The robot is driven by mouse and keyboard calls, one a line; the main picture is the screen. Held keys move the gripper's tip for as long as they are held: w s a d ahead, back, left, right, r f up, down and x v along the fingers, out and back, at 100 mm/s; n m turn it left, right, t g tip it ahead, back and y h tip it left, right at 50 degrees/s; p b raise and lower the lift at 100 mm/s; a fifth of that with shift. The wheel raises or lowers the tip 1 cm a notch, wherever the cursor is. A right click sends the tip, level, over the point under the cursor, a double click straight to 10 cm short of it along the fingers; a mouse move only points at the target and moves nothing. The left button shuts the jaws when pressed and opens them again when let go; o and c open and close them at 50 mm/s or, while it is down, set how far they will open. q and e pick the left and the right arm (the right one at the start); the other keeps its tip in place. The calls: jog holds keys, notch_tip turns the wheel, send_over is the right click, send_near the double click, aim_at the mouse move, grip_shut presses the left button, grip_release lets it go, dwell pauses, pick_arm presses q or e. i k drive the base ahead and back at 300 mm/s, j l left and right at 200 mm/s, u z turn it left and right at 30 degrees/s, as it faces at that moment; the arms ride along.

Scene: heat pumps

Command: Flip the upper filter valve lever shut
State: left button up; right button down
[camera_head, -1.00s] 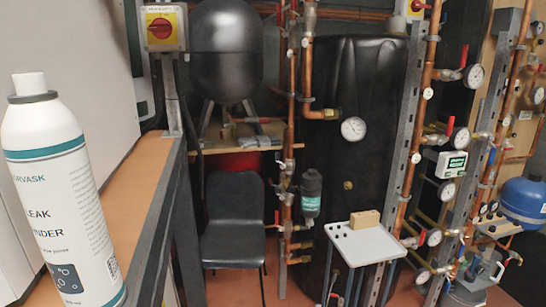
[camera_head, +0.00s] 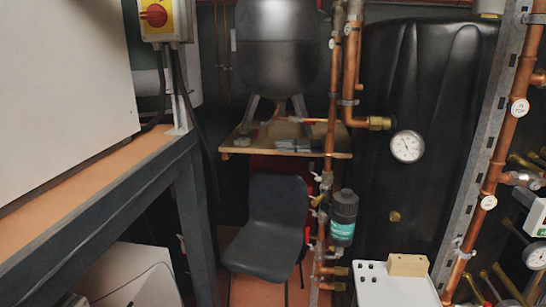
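The filter (camera_head: 343,218) is a dark canister with a teal label, standing upright beside a vertical copper pipe (camera_head: 330,130) right of the chair. Small valve fittings sit on the pipework just left of it. The upper filter valve (camera_head: 319,200) shows as a small brass fitting with a lever; it is too small to tell how the lever is turned. A red lever (camera_head: 308,236) shows lower down, close to the chair back. Neither of my grippers is in view.
A black chair (camera_head: 268,225) stands left of the filter. A white-topped stand (camera_head: 398,288) with a wooden block (camera_head: 408,265) is in front, to the right. A workbench (camera_head: 95,185) runs along the left. A large black tank (camera_head: 425,100) stands behind.

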aim_at(312, 163)
jog(key=i+l+u, duration=0.45)
jog(key=i, duration=0.15)
jog(key=i+l+u, duration=0.45)
jog(key=i, duration=0.15)
